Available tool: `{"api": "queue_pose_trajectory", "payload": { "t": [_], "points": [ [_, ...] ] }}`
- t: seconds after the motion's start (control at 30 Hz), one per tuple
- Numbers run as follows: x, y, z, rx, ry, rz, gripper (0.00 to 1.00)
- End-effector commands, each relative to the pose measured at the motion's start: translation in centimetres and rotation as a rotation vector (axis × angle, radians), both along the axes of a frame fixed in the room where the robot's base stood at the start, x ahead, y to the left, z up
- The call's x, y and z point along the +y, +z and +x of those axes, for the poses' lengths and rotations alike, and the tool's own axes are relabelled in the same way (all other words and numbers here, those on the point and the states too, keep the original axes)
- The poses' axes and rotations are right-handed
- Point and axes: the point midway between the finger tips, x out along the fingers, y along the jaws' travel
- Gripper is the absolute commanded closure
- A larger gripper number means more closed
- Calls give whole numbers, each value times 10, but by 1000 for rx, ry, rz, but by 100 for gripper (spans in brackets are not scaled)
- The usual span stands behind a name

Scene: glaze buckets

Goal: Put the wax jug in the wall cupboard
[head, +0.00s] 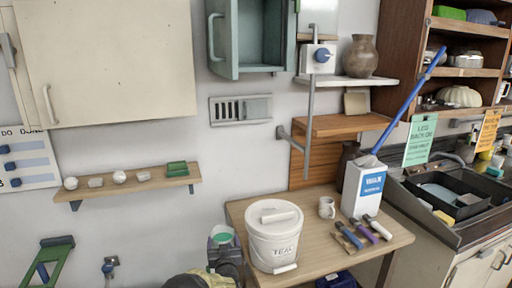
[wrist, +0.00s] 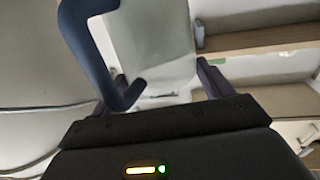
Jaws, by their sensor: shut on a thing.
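My gripper (wrist: 155,108) is shut on a pale jug with a dark blue handle (wrist: 130,92), which I take to be the wax jug (wrist: 155,45). Its body fills the space between the two fingers. In the head view a small green-topped vessel (head: 221,233) shows low in the middle above a dark shape, and seems to be this jug in my gripper. It is left of the white bucket, in front of the wall. The teal wall cupboard (head: 221,42) hangs at the top centre with its door open to the left. The part of its inside that shows looks empty.
A table (head: 330,262) holds a white bucket (head: 272,240) lettered TEAL, a mug (head: 326,207), tools and a white container labelled WAX (head: 354,194). A closed cream cupboard (head: 110,65) hangs at left. A shelf with a vase (head: 358,56) is right of the teal cupboard.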

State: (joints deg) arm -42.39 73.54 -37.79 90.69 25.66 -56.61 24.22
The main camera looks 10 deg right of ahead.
Motion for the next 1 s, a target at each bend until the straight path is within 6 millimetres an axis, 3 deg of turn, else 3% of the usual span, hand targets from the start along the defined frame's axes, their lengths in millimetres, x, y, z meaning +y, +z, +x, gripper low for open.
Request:
{"api": "queue_pose_trajectory", "payload": {
  "t": [0.03, 0.5, 1.0],
  "points": [
    [0, 24, 7, -10, 7, 5, 87],
    [-17, 169, 45, -10, 44, 4, 87],
    [-62, 323, 58, -9, 17, 4, 87]
  ]
}}
